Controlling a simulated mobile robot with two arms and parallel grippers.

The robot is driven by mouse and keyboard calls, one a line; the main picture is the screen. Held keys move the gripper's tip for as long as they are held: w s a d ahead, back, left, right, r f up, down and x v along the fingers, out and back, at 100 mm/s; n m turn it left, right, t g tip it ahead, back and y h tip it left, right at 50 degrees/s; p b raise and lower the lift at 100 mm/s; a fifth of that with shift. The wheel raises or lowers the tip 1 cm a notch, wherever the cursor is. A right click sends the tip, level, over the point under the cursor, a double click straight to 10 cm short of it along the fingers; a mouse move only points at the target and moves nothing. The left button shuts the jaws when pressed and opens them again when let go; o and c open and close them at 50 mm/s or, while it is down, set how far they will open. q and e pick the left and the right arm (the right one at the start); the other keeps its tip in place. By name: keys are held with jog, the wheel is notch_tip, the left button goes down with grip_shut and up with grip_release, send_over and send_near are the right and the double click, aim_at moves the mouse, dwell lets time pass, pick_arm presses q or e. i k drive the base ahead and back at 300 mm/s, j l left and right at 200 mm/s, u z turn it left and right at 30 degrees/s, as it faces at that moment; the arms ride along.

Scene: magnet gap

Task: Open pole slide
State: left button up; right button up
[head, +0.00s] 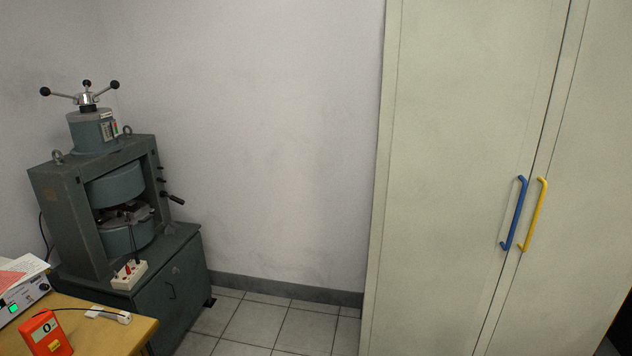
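A dark green electromagnet (76,226) with a heavy square frame stands at the left. Its two round pole pieces, upper (116,186) and lower (128,236), face each other across a dark gap (124,212) that holds small parts I cannot make out. A three-armed hand wheel (87,98) with black knobs tops the column. A black-knobbed lever (174,199) sticks out at the frame's right side. Which part is the pole slide I cannot tell. Neither of my grippers is in view.
A wooden table (105,335) at lower left bears an orange meter (46,334), a power supply (22,298) and a probe (124,318). A tall pale cabinet (460,120) with blue (514,213) and yellow (533,214) handles fills the right. Tiled floor (270,325) between is clear.

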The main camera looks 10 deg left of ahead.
aim_at(140, 212)
jog(key=i+u, duration=0.25)
jog(key=i, duration=0.2)
jog(key=i+u, duration=0.25)
jog(key=i, duration=0.2)
jog(key=i+l+u, duration=0.55)
jog(key=i, duration=0.3)
